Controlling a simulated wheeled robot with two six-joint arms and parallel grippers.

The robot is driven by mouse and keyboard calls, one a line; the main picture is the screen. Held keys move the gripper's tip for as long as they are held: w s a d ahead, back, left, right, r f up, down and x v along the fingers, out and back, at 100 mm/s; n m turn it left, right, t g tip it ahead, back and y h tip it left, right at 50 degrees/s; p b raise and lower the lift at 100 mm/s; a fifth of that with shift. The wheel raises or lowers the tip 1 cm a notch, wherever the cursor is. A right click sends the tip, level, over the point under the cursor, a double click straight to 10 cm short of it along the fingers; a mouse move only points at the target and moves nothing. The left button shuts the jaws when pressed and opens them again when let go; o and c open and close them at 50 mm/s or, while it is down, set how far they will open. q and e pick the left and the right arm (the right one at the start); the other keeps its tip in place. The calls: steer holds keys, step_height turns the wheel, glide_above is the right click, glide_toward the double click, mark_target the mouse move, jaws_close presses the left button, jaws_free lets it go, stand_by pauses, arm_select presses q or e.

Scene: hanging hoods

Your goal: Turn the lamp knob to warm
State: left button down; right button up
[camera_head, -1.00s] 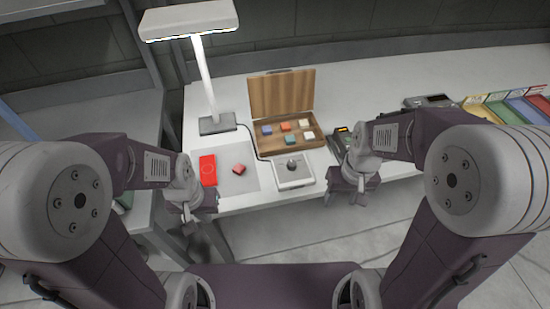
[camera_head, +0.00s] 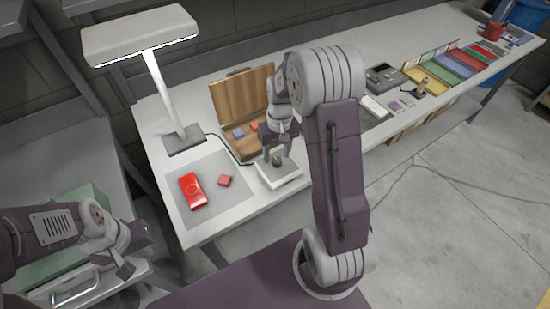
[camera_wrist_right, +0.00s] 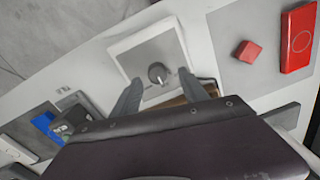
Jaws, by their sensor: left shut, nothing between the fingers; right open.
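The lamp knob (camera_wrist_right: 158,73) is a dark round knob with a light pointer mark. It sits on a white square control box (camera_wrist_right: 128,43) with a grey top, and also shows in the head view (camera_head: 277,161). My right gripper (camera_head: 277,155) is over the box, fingers pointing down. In the right wrist view its fingers (camera_wrist_right: 158,95) are apart, with the knob between and just beyond the tips; I cannot tell whether they touch it. The desk lamp (camera_head: 140,34) stands upright at the back left of the table. My left gripper (camera_head: 130,262) is at the lower left, away from the box.
A grey mat (camera_head: 214,205) holds a red case (camera_head: 192,190) and a small red block (camera_head: 224,181). An open wooden case (camera_head: 240,105) with coloured blocks stands behind the box. Devices and coloured trays (camera_head: 450,72) lie to the right. A cable runs between lamp and box.

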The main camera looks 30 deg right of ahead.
mark_target(277, 162)
steer(key=shift+s+d+f, duration=0.1)
steer(key=shift+d+f, duration=0.05)
steer(key=shift+f, duration=0.6)
steer(key=shift+s+d+f, duration=0.1)
steer(key=shift+f, duration=0.6)
steer(key=shift+w+a, duration=0.1)
steer(key=shift+a, duration=0.05)
steer(key=shift+c, duration=1)
jaws_close()
arm_select(q)
steer(key=shift+s+d, duration=0.1)
steer(key=shift+d, duration=0.1)
steer(key=shift+r, duration=0.15)
arm_select(e)
steer(key=shift+r, duration=0.1)
steer(key=m+p, duration=0.2)
steer(key=m, duration=0.2)
steer(key=shift+r+m+p, duration=0.1)
steer(key=shift+m+p, duration=0.25)
steer(key=shift+m, duration=0.05)
steer(key=m+p, duration=0.2)
steer(key=m, duration=0.2)
arm_select(q)
steer(key=shift+r+p, duration=0.3)
steer(key=shift+r, duration=2.25)
arm_select(e)
steer(key=shift+m+t, duration=0.3)
steer(key=shift+m, duration=0.9)
